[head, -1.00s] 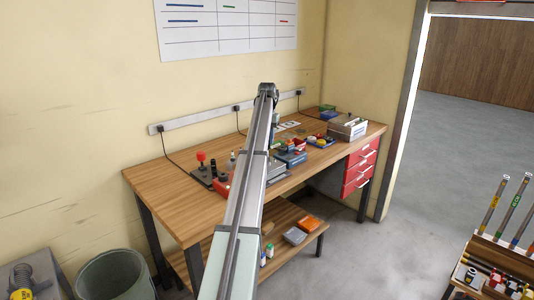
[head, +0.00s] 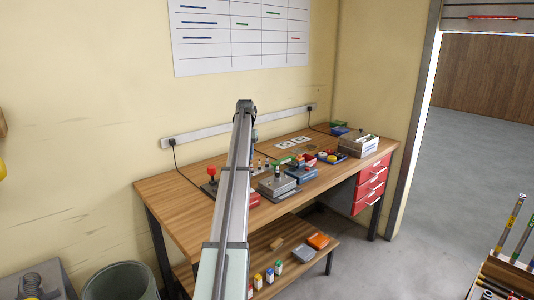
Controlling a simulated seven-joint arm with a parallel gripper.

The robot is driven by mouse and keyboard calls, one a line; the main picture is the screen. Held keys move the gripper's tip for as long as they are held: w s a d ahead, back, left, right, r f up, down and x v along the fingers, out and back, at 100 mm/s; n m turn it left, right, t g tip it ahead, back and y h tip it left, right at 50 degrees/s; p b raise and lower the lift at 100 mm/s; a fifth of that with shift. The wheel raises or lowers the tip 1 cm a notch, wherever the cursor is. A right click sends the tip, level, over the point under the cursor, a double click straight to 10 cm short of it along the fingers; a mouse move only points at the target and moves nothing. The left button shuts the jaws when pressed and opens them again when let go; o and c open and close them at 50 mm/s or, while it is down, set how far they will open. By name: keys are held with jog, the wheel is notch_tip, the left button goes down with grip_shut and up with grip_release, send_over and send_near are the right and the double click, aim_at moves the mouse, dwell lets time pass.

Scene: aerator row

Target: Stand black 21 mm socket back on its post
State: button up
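The wooden workbench (head: 185,200) stands against the wall and carries several small tools and parts. A grey metal block (head: 277,187) sits near its front middle, with small dark upright pieces on top. I cannot tell at this size whether one of them is the black 21 mm socket or its post. My arm rises across the middle of the head view and bends down behind itself over the bench. My gripper is hidden behind the arm, so its fingers do not show.
A red-knobbed tool (head: 211,173) stands left of my arm. Blue boxes (head: 301,175) and a grey bin (head: 357,146) are to the right. Red drawers (head: 369,187) hang under the bench's right end. The bench's left end is bare. The lower shelf holds small bottles and boxes.

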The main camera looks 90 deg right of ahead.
jog(key=w+a+f+n, duration=0.1)
jog(key=w+a+f, duration=0.1)
jog(key=w, duration=0.5)
jog(key=w+a+f+n, duration=0.1)
jog(key=w+a+f, duration=0.15)
jog(key=w, duration=0.55)
jog(key=shift+s+f, duration=0.15)
jog(key=shift+f, duration=1)
jog(key=shift+s+f, duration=0.15)
jog(key=shift+f, duration=1)
jog(key=shift+a+f, duration=0.1)
jog(key=shift+f, duration=1.1)
jog(key=o, duration=1.1)
notch_tip(320, 180, up, 7)
